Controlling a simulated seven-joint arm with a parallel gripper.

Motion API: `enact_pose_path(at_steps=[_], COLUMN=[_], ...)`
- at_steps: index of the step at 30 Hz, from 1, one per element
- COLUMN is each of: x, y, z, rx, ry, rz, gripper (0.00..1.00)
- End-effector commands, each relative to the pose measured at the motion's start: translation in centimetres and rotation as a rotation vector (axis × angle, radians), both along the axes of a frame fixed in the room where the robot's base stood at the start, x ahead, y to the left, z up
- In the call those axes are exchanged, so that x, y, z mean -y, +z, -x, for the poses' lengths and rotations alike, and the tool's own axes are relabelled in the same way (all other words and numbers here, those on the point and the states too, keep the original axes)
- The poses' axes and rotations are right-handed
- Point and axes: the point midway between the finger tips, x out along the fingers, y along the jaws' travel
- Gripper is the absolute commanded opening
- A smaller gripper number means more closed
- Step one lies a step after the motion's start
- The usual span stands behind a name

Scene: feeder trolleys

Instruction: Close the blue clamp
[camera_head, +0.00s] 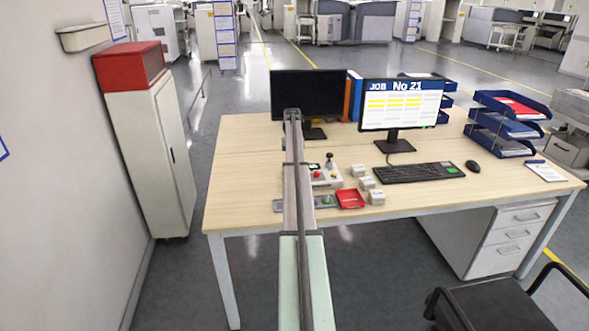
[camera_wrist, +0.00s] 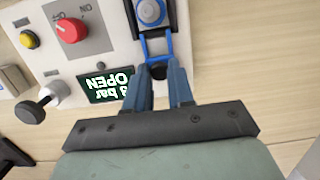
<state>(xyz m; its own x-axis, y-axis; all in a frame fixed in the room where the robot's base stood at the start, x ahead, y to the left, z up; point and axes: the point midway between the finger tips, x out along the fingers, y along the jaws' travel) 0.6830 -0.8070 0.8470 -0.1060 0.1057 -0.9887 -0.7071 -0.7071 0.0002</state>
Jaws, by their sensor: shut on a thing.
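A dark rounded end shows between my two blue-grey fingers, which are shut on the clamp's near end. How far the lever is swung is hard to tell. A green display (camera_wrist: 110,86) on the panel reads OPEN, upside down. In the head view my arm hides the clamp and the gripper; part of the control panel (camera_head: 325,179) shows beside it.
The desk's left part is clear.

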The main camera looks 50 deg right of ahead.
Motion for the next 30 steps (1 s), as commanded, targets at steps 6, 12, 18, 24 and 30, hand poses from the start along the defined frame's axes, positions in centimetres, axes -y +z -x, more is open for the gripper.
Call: enact_pose_path(at_steps=[6,12,18,24,30], x=[-0.1,-0.4,-0.9,-1.4,-1.8], y=[0.0,0.0,0.0,0.0,0.0], z=[0.0,0.3,0.8,1.3,1.7], rx=[0.001,0.001,0.001,0.001,0.001], ry=[0.0,0.0,0.001,0.001,0.001], rz=[-0.001,-0.001,-0.001,-0.001,-0.001], gripper=[0.06,0.06,0.06,0.06,0.06])
